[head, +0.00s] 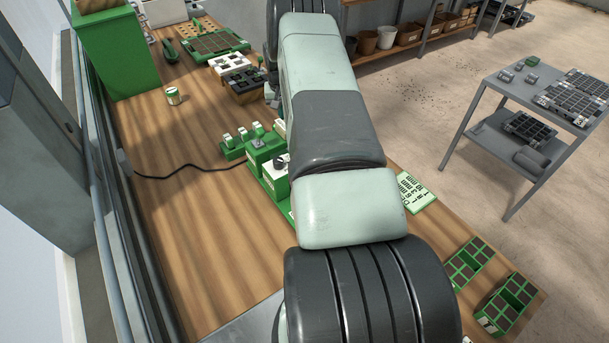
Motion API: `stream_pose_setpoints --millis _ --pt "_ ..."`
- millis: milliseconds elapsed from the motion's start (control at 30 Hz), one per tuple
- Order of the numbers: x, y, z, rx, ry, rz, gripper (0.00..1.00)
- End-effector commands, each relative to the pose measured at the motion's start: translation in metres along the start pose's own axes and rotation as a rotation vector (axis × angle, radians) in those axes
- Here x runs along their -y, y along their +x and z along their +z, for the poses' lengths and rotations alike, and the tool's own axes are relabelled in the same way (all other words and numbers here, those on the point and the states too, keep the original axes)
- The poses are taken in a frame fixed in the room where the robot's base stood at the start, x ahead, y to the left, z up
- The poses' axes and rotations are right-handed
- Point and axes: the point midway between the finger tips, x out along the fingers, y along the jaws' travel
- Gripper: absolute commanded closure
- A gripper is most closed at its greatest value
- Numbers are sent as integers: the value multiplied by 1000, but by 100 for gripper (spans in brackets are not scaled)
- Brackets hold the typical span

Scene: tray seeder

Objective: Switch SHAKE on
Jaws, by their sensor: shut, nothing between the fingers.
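A green and white machine (268,186) stands on the wooden bench, partly covered by my arm. A dark knob (281,161) shows on its white part, and a small grey piece (257,131) stands up on a green block behind it. I cannot read any SHAKE label, and I cannot tell which part is that switch or how it is set. My arm runs from the bottom of the head view up over the machine's right side. My gripper is hidden behind the arm.
A black cable (190,169) runs left from the machine. Small green-white packets (243,135), a can (172,96), cell trays (215,44) and a green cabinet (115,50) are farther back. A printed card (414,193) and green planters (505,304) lie right. The left bench is mostly clear.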

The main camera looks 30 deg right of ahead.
Motion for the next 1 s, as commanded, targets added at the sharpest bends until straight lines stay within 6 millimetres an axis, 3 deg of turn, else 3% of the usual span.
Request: stream_pose_setpoints --millis 533,1000 --pt "0 -44 -6 1 0 0 100" --pt "0 -49 -7 1 0 0 100"
